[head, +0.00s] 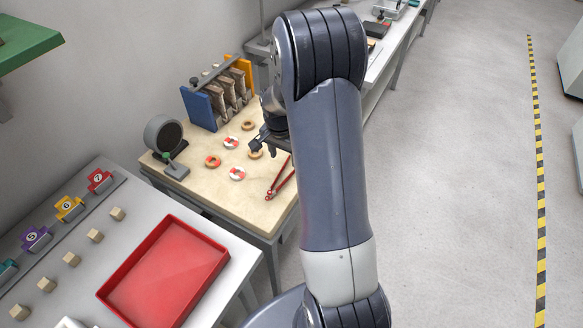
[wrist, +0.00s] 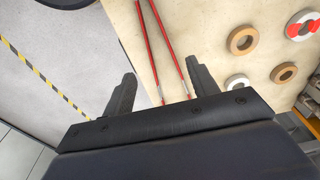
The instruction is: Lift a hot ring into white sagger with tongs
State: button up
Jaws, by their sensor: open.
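Red tongs (head: 279,180) lie on the tan tabletop beside my arm. In the wrist view their two red arms (wrist: 170,45) run between my finger tips, with pale ends near the palm; I cannot tell how far above them the fingers are. My gripper (wrist: 159,68) is open with nothing clamped. In the head view its dark body sits over the tabletop, partly hidden by my arm. Tan rings (head: 248,125) (head: 255,153), a red-and-tan ring (head: 213,161) and red-and-white rings (head: 231,142) (head: 237,173) lie flat nearby. I cannot identify a white sagger for certain.
A rack of brown pieces between blue and orange ends (head: 217,96) stands at the table's back. A grey round device (head: 162,134) stands at the left. A red tray (head: 168,273) and small wooden cubes are on the front-left bench. Open floor lies right.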

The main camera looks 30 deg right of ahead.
aim_at(286, 176)
jog(key=f+b, duration=0.1)
jog(key=f, duration=0.1)
jog(key=f+b, duration=0.2)
jog(key=f, duration=0.1)
jog(key=f+b, duration=0.2)
jog(key=shift+w+d+f, duration=0.25)
jog(key=shift+d+f, duration=0.1)
jog(key=shift+f, duration=0.05)
jog(key=c, duration=0.7)
notch_tip(286, 176, up, 12)
jog(key=p, duration=0.7)
jog(key=shift+p, duration=0.3)
